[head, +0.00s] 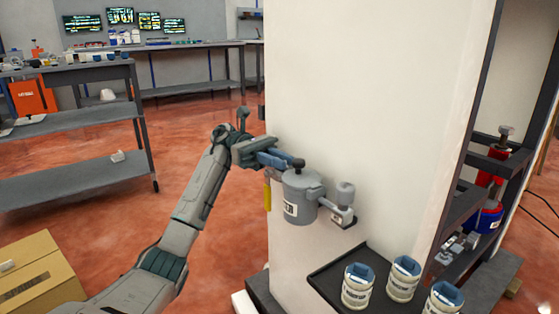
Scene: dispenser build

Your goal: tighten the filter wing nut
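A grey cylindrical filter housing (300,203) with a white label is mounted on the side of the pale wall panel. A small dark knob, apparently the wing nut (299,163), sits on top of its lid. My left gripper (281,159) reaches in from the left with its blue fingers pointing right, at the wing nut. The fingertips are at or very close to it. Whether they touch or close on it is too small to tell. My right gripper is not in view.
A grey fitting with a round knob (345,193) sticks out right of the housing. A dark tray (326,283) below holds several cups with blue inside. A cardboard box (40,275) is at lower left. A shelf with red and blue parts (487,218) stands at right.

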